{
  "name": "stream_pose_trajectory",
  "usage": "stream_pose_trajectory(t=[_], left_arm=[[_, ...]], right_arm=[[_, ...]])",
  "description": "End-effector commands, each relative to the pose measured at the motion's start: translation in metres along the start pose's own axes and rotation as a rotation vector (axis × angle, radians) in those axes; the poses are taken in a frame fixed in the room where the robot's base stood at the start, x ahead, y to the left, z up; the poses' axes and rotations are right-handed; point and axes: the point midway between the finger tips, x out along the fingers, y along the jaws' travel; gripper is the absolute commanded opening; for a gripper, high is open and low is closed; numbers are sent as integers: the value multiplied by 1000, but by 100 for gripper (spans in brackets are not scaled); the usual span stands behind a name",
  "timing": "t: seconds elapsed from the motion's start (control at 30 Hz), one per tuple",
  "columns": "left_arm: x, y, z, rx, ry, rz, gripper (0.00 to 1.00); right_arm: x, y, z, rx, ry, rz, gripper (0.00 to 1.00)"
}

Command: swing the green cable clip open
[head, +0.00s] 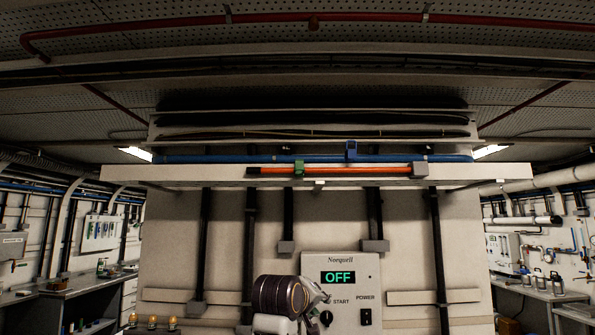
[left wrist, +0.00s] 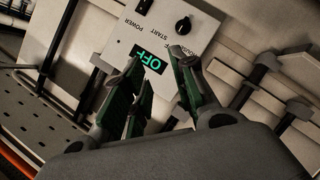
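The green cable clip (head: 298,168) sits on the orange cable (head: 345,170), along the front of the overhead ledge, left of the middle in the head view. It is small there, and I cannot tell its latch state. My left arm shows low in the head view in front of the control panel, well below the clip. In the left wrist view my left gripper (left wrist: 156,62) has its green-padded fingers spread apart with nothing between them. The clip is not clearly seen in that view. My right gripper is in neither view.
A blue clip (head: 351,152) sits on the blue pipe (head: 220,159) behind the orange cable. The control panel (head: 345,262) reads OFF. Dark vertical conduits (head: 287,215) hang below the ledge (head: 470,174). Benches stand at both sides. The space before the ledge looks clear.

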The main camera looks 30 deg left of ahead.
Motion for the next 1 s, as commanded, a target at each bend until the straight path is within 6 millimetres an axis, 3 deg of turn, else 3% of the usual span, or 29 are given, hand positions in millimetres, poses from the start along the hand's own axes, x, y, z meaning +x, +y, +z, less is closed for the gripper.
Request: stream_pose_trajectory(t=[0.47,1.0], left_arm=[[-65,72,-90,-227,89,136,27],[-163,135,-179,-477,147,311,27]], right_arm=[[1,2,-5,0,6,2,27],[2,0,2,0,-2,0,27]])
